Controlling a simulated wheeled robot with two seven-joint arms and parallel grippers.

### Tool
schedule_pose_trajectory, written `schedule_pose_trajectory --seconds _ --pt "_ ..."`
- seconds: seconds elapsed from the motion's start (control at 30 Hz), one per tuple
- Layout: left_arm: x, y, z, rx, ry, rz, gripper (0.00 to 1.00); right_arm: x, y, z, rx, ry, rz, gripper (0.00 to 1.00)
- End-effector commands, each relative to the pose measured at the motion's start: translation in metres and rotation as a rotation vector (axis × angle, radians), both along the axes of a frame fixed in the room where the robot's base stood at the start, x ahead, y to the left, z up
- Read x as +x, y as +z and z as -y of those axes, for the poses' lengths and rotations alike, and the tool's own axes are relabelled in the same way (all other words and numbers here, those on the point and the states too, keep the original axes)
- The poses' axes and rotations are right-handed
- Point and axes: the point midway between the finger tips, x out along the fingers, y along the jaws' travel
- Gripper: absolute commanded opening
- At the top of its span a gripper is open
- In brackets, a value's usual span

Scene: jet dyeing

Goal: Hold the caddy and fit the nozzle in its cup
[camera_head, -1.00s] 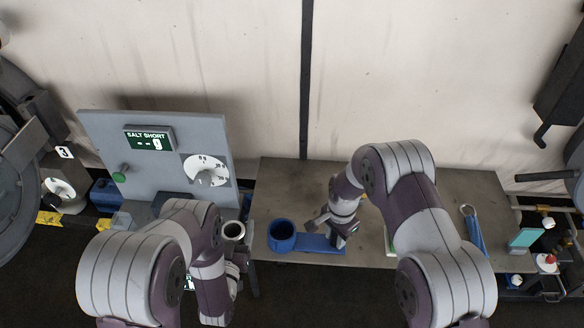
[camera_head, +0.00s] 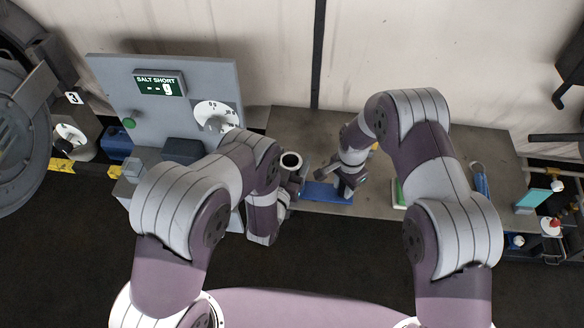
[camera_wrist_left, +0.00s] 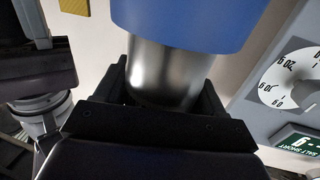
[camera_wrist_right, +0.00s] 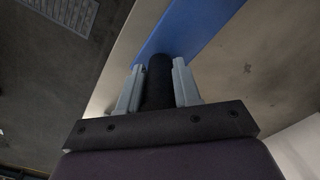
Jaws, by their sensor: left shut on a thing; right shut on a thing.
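My left gripper (camera_head: 289,180) is shut on the nozzle (camera_head: 290,161), a cylinder with a pale rim and dark opening in the head view. In the left wrist view the nozzle is bare shiny metal (camera_wrist_left: 165,75) between the fingers. The caddy's blue cup (camera_wrist_left: 190,22) overlaps its upper end there; I cannot tell whether the nozzle is inside or only lined up. My right gripper (camera_head: 345,187) is shut on the caddy's dark upright handle (camera_wrist_right: 158,82). The caddy's blue base (camera_head: 322,193) lies at the table's front edge. The cup is hidden behind my left gripper in the head view.
A grey panel (camera_head: 165,100) with a dial and a "SALT SHORT" display stands left of the table (camera_head: 290,124). A green-and-white item (camera_head: 398,193) and a blue tool (camera_head: 480,182) lie right of my right gripper. The table behind the caddy is clear.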

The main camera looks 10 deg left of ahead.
Motion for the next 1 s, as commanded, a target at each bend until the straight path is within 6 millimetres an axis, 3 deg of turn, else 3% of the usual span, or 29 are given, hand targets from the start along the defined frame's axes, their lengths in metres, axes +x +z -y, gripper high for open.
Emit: schedule_pose_trajectory --seconds 0.13,0.9,0.93,1.0 --pt "0.0 -0.023 0.0 0.0 0.0 0.001 0.21 -0.001 0.0 0.0 0.0 0.0 -0.001 0.01" --pt "0.0 -0.037 0.0 0.0 0.0 0.0 0.21 -0.001 -0.001 0.0 -0.001 0.001 -0.002 0.01" --pt "-0.001 -0.038 0.0 0.001 0.0 -0.004 0.79 -0.001 -0.001 0.0 -0.001 0.001 -0.002 0.01" --pt "-0.001 -0.039 0.0 0.001 -0.001 -0.005 0.95 -0.001 -0.001 0.0 0.0 0.001 -0.001 0.01"
